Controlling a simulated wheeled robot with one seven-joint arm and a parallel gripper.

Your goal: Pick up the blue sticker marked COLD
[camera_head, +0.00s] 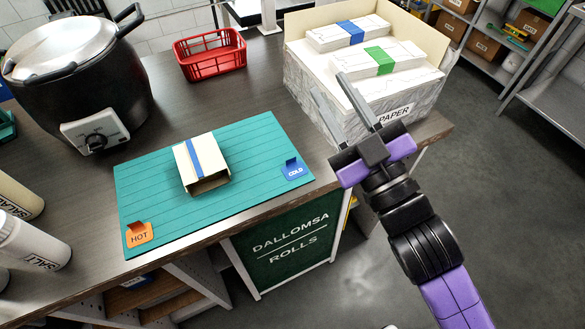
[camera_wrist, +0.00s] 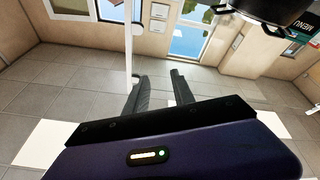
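The blue sticker marked COLD (camera_head: 294,170) lies at the right end of the teal mat (camera_head: 255,135), with a raised tab at its top edge. An orange sticker marked HOT (camera_head: 138,236) is at the mat's front left corner. My gripper (camera_head: 334,97) is to the right of the mat, in front of the paper box, with its two fingers apart and nothing between them. In the wrist view my gripper (camera_wrist: 160,90) also shows open and empty, facing the floor and far wall. The COLD sticker is not in the wrist view.
A cream box with a blue band (camera_head: 205,158) sits mid-mat. A carton marked PAPER (camera_head: 330,85) holds banded stacks behind my gripper. A red basket (camera_head: 210,55), a large black cooker (camera_head: 75,75) and bottles (camera_head: 30,240) stand on the counter.

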